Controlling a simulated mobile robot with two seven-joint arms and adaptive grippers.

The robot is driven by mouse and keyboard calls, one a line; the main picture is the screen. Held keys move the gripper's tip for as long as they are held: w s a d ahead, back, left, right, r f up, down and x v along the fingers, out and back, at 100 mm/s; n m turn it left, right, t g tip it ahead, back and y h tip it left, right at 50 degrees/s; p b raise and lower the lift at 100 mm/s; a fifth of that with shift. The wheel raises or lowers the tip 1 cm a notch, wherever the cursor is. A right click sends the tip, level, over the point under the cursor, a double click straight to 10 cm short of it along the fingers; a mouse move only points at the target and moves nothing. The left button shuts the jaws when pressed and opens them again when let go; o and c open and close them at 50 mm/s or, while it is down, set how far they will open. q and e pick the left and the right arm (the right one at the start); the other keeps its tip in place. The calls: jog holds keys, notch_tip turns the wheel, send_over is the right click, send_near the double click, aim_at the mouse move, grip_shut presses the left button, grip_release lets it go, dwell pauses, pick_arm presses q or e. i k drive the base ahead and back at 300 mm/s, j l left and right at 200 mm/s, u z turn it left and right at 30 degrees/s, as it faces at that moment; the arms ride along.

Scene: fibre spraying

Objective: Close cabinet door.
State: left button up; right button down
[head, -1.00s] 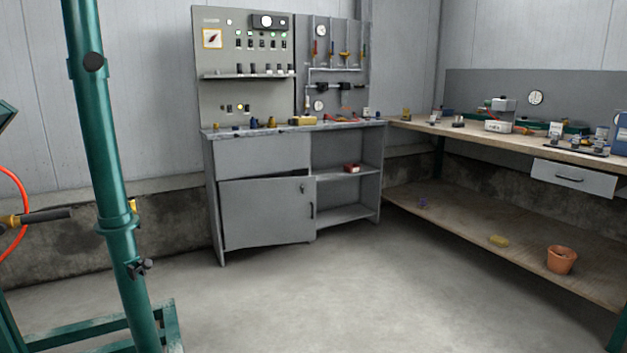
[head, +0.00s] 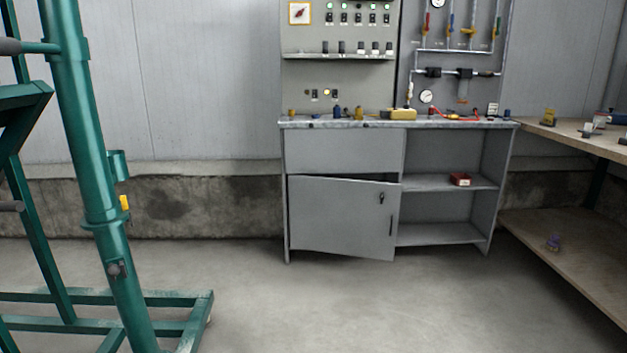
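The grey cabinet (head: 343,150) stands against the back wall in the head view. Its door (head: 335,215) is at the lower left of the cabinet and stands ajar. A dark gap shows along its top edge, and its right side, with a lock and a dark vertical handle (head: 391,225), sits out from the frame. The hinge side looks to be on the left. Neither of my grippers is in view.
A green metal frame (head: 88,180) with feet on the floor stands at the left. A wooden workbench (head: 590,145) with a lower shelf is at the right. The concrete floor (head: 300,310) before the cabinet is clear. A red box (head: 460,179) lies on the open shelf.

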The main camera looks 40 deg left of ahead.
aim_at(327, 214)
jog(key=i+j+u, duration=0.25)
jog(key=i+u, duration=0.65)
jog(key=i, duration=0.15)
jog(key=i+l+u, duration=0.15)
jog(key=i+u, duration=0.6)
jog(key=i, duration=1.35)
jog(key=i+z, duration=0.15)
jog(key=z, duration=0.25)
